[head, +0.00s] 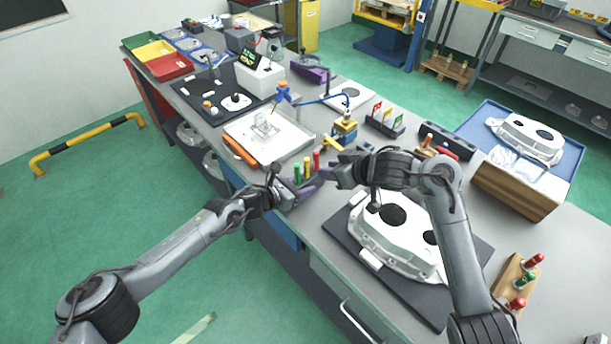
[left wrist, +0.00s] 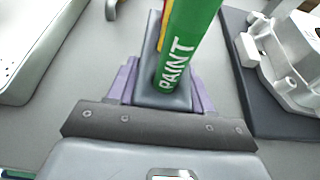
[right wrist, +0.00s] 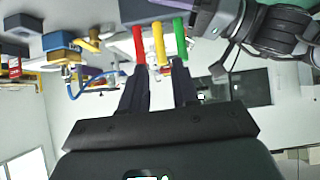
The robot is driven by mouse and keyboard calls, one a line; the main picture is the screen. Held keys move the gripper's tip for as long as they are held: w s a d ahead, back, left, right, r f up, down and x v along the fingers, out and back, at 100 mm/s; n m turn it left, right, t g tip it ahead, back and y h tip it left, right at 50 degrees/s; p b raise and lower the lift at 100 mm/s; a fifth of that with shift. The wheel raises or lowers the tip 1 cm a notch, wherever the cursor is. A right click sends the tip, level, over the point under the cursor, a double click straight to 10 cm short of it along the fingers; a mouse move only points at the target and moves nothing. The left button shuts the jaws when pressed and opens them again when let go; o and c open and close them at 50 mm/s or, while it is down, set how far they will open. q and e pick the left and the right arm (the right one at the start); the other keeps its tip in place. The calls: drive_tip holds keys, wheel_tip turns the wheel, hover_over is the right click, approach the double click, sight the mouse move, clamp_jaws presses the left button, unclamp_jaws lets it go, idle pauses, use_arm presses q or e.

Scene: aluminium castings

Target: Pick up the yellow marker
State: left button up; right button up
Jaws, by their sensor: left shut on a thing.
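The yellow marker (head: 307,168) stands between a red marker (head: 316,160) and a green marker (head: 297,173) in a dark grey marker holder (left wrist: 152,100). In the left wrist view the green marker (left wrist: 185,45) hides most of the yellow one. My left gripper (left wrist: 160,78) has its purple fingers shut on the holder's sides. My right gripper (right wrist: 160,75) is open and empty, with dark fingers facing the markers. In the right wrist view the yellow marker (right wrist: 160,44) lines up with the gap between these fingers; I cannot tell whether its end is inside the gap.
A white casting (head: 390,235) lies on a dark mat to the right, near the right arm. A white tray (head: 285,145) is behind the left gripper. A blue-and-yellow stand (head: 344,130) and a flag holder (head: 385,120) stand behind the right gripper. A wooden rack (head: 510,275) holds several coloured pieces.

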sight(307, 174)
wheel_tip(307, 174, up, 5)
drive_tip(key=t+y, duration=0.2)
drive_tip(key=y, duration=0.1)
wheel_tip(307, 174, down, 4)
drive_tip(key=s+d, duration=0.2)
drive_tip(key=d, duration=0.1)
drive_tip(key=x, duration=1.1)
drive_tip(key=shift+a+f+h, duration=0.2)
drive_tip(key=shift+f+h, duration=0.2)
drive_tip(key=shift+f, duration=0.15)
drive_tip(key=shift+w, duration=0.1)
drive_tip(key=shift+c, duration=0.3)
clamp_jaws()
